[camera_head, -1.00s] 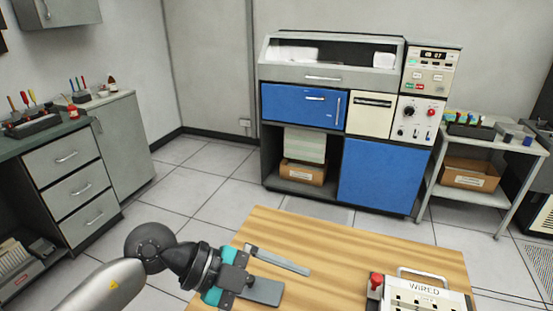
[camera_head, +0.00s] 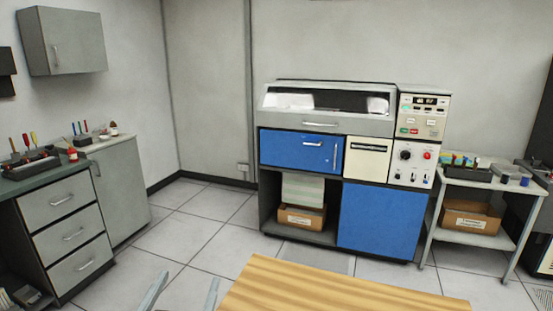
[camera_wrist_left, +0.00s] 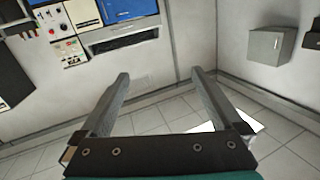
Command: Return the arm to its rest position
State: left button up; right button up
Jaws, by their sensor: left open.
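My left gripper (camera_head: 183,291) shows at the bottom edge of the head view, left of the wooden table. Only its two grey fingers are visible there, pointing up and spread apart. The left wrist view shows the same gripper (camera_wrist_left: 160,75) open, with nothing between its fingers. The rest of the left arm is below the head view. My right gripper is in neither view.
The wooden table (camera_head: 330,290) has a bare far part in view. A blue and grey machine (camera_head: 300,148) stands at the back wall. A grey drawer cabinet (camera_head: 68,230) is at left, a cart (camera_head: 480,240) at right. Floor lies between them.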

pick_arm(q)
jog(key=s+a+f+n+g+y, duration=0.1)
jog(key=s+f+g, duration=0.25)
jog(key=f, duration=0.25)
jog(key=s+a+f+g+y, duration=0.1)
jog(key=s+a+f+g, duration=0.1)
jog(key=s+f+g, duration=0.3)
jog(key=s+d+f+m+g+h, duration=0.2)
jog(key=s+f+g, duration=0.55)
jog(key=s, duration=0.65)
notch_tip(320, 180, down, 25)
jog(key=s+b, duration=0.1)
jog(key=b, duration=0.1)
jog(key=s+a+f+b, duration=0.2)
jog(key=s+f, duration=1.3)
jog(key=f, duration=0.1)
jog(key=shift+s+a, duration=0.15)
jog(key=shift+a, duration=0.15)
